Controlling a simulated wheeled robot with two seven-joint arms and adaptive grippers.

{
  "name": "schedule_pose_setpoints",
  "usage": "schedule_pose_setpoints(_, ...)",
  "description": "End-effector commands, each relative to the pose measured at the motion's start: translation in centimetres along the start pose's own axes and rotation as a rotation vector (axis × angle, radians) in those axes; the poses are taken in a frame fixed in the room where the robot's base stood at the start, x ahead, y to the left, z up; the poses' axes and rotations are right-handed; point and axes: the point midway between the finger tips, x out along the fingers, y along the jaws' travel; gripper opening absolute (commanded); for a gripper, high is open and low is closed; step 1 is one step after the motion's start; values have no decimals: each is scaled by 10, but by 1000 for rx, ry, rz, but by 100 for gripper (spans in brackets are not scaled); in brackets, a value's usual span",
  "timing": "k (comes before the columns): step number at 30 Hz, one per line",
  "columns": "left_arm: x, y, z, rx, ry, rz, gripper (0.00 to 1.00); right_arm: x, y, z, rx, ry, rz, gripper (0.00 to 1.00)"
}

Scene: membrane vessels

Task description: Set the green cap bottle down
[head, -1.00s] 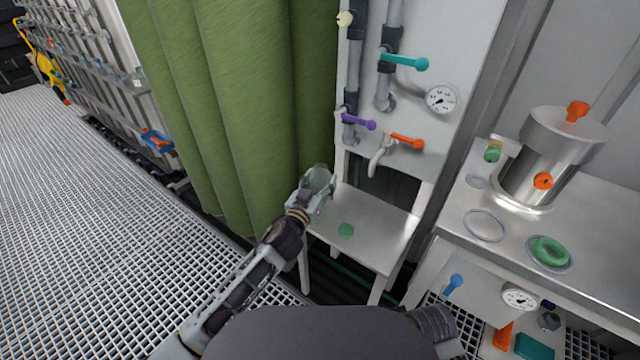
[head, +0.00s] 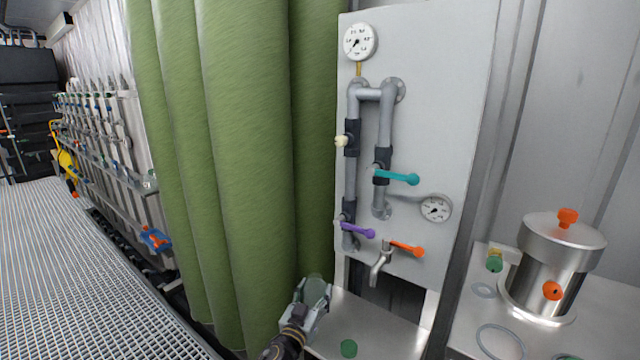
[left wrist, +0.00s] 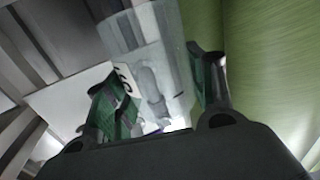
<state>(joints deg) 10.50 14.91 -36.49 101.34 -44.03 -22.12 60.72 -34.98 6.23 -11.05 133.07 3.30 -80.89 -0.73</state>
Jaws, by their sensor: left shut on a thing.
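A clear bottle (head: 316,288) without a cap on it shows at the left gripper. My left gripper (head: 314,300) is shut on it, at the left end of the small pale bench under the valve panel. In the left wrist view the clear bottle (left wrist: 150,62) stands between the two green-padded fingers (left wrist: 160,98). The fingers hide part of the bottle, and I cannot tell whether its base touches the bench. A green cap (head: 348,348) lies apart on the bench (head: 385,335). My right gripper is not in view.
The valve panel (head: 450,120) rises behind the bench, with a tap (head: 380,264) hanging over it. A green curtain (head: 240,170) hangs close to the left. A steel vessel (head: 555,265) stands on the table at right. The bench around the cap looks clear.

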Motion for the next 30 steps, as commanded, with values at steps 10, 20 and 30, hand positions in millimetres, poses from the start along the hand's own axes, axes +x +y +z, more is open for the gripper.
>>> schedule_pose_setpoints(10, -4, -36, -1, 3, 3, -178, 30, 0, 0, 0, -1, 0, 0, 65)
schedule_pose_setpoints(20, -22, -57, -3, -2, 1, -321, 30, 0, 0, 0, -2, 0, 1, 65)
schedule_pose_setpoints(30, -55, -42, 34, 3, -3, -343, 30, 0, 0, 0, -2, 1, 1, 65)
